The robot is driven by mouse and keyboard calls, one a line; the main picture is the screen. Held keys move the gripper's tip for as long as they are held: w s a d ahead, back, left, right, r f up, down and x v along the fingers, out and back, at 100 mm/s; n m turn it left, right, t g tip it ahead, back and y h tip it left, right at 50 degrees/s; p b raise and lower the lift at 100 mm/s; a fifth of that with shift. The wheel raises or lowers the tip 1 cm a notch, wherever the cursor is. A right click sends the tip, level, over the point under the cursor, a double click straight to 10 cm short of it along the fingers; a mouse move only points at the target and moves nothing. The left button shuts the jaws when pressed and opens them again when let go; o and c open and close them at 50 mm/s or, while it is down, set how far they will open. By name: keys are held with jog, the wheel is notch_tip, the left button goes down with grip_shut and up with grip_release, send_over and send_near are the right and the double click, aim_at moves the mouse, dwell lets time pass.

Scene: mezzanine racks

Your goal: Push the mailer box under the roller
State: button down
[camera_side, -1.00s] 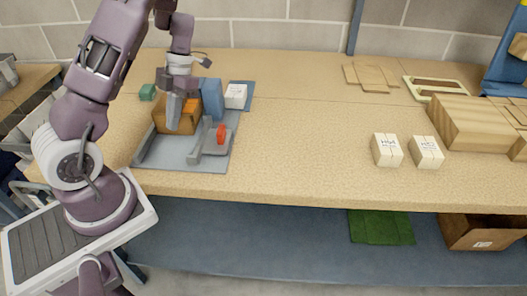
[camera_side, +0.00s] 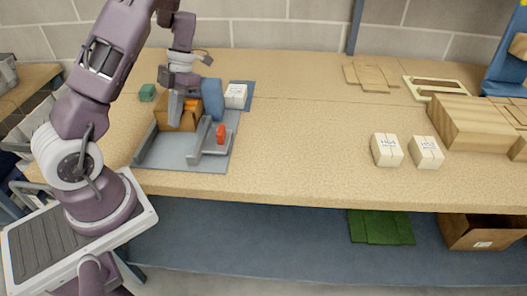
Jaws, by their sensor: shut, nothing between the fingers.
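A brown box (camera_side: 161,112), which I take for the mailer box, sits at the back of a grey fixture (camera_side: 184,157) on the left of the bench. A small orange part (camera_side: 192,105) shows at its right. A blue upright piece (camera_side: 213,100) stands right of it, looking slightly tilted. No roller can be clearly made out; it may be one of the fixture's parts or hidden.
The fixture has a grey raised bar (camera_side: 201,134) and a red block (camera_side: 220,133). A white box (camera_side: 235,95) sits on a blue mat behind it. A green block (camera_side: 147,92) is at the left. Two cream boxes (camera_side: 387,150) stand further right; the bench middle is clear.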

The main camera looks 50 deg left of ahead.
jog(key=shift+w+a, duration=0.1)
jog(key=shift+w+a, duration=0.35)
dwell(0.4)
jog(key=shift+w+a, duration=0.4)
jog(key=shift+a, duration=0.05)
jog(key=shift+w+a, duration=0.1)
jog(key=shift+w, duration=0.05)
jog(key=shift+w+a, duration=0.5)
dwell(0.8)
jog(key=shift+s+d, duration=0.2)
jog(key=shift+d, duration=0.05)
